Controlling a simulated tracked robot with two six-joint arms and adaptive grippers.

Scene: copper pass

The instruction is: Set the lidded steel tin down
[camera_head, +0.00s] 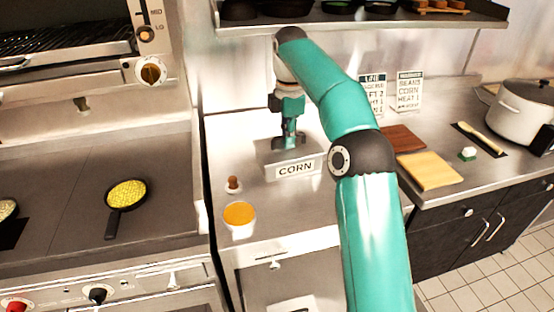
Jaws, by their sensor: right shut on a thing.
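A steel tin (264,169) with a white label reading CORN stands on the steel counter near the back wall. My right gripper (290,144) comes down from above and is shut on the tin at its top. The tin looks level and at or very near the counter; I cannot tell whether its underside touches. The fingertips and the part of the lid that they hold are mostly hidden. My left gripper is not in view.
A bowl of orange food (239,214) and a small brown-knobbed item (233,185) stand in front of the tin. A pan of corn (126,195) sits on the left range. Boards (430,171) lie to the right. A shelf (450,17) overhangs behind.

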